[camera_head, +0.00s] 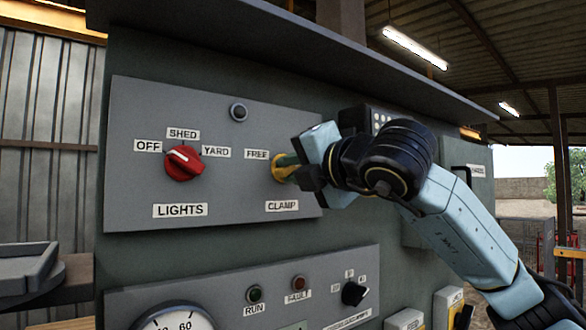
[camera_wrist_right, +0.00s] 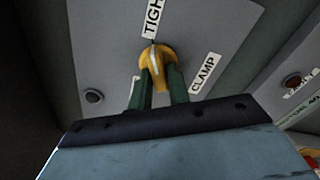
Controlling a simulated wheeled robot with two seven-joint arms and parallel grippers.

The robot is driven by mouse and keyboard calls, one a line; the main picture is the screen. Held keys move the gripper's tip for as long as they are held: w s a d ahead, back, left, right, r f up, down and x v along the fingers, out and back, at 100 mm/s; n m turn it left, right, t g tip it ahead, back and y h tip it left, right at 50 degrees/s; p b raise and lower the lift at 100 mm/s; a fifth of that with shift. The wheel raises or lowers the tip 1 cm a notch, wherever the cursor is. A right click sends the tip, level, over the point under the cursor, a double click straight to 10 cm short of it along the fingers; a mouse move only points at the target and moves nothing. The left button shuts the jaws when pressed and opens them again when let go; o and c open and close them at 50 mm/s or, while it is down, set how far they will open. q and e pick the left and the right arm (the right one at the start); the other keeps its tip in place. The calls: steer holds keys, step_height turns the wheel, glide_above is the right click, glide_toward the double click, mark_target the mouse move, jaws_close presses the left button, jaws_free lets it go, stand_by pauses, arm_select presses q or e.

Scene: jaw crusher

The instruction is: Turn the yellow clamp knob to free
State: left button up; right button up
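The FREE label is mostly hidden behind a finger there. My left gripper is out of view.
A red LIGHTS knob (camera_head: 183,163) sits left on the same panel, below a dark button (camera_head: 239,112). A lower panel (camera_head: 320,285) holds RUN and FAULT lamps, a black selector (camera_head: 353,293) and a gauge (camera_head: 175,318). A hood (camera_head: 290,45) overhangs above.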

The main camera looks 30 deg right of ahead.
jaws_close()
steer(key=shift+d+n+b, duration=0.2)
steer(key=shift+n+b, duration=0.6)
steer(key=shift+n, duration=3.2)
steer(key=shift+d+n+b, duration=0.15)
steer(key=shift+n+b, duration=0.65)
steer(key=shift+n, duration=3.2)
steer(key=shift+d+n+b, duration=0.2)
steer(key=shift+n+b, duration=0.6)
steer(key=shift+n, duration=3.2)
steer(key=shift+w, duration=0.1)
